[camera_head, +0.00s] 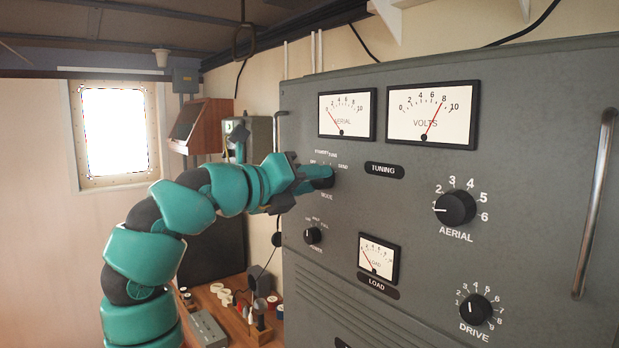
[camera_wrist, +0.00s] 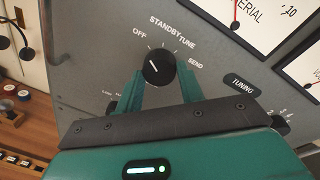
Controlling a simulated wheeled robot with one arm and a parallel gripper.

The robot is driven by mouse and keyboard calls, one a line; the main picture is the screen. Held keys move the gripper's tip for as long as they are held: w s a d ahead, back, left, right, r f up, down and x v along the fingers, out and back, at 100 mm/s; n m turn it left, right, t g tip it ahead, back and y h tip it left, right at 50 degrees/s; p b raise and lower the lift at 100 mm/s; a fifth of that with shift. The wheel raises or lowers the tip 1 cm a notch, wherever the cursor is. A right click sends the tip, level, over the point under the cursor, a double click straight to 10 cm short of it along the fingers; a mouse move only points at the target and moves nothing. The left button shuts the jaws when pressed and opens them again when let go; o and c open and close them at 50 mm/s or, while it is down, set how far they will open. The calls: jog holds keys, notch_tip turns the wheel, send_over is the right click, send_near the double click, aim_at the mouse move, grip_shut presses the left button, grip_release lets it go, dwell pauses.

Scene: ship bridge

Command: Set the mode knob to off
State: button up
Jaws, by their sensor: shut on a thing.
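The mode knob (camera_wrist: 159,67) is round and black with a white pointer line, on the grey panel. In the wrist view its labels OFF, STANDBY, TUNE and SEND fan around its top. The pointer slants up and left, roughly toward OFF. My gripper (camera_wrist: 160,82) is shut on the knob, with one teal finger on each side of it.
The grey panel (camera_head: 530,180) also carries a power knob (camera_head: 312,235) below, an aerial knob (camera_head: 455,208), a drive knob (camera_head: 474,309) and meters. A metal handle (camera_head: 594,205) stands out at right. A wooden desk (camera_head: 215,300) with small items lies at lower left.

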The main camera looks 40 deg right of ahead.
jog(key=shift+n, duration=0.5)
jog(key=o, duration=1)
jog(key=shift+a, duration=0.1)
jog(key=shift+w+a+r+b, duration=0.15)
jog(key=shift+a+b, duration=1.05)
jog(key=shift+a, duration=1.65)
jog(key=shift+w+a+r+b, duration=0.2)
jog(key=shift+a+b, duration=1.05)
jog(key=shift+a, duration=1.65)
jog(key=shift+w+a+r+b, duration=0.15)
jog(key=shift+a+b, duration=1.05)
jog(key=shift+a, duration=1.65)
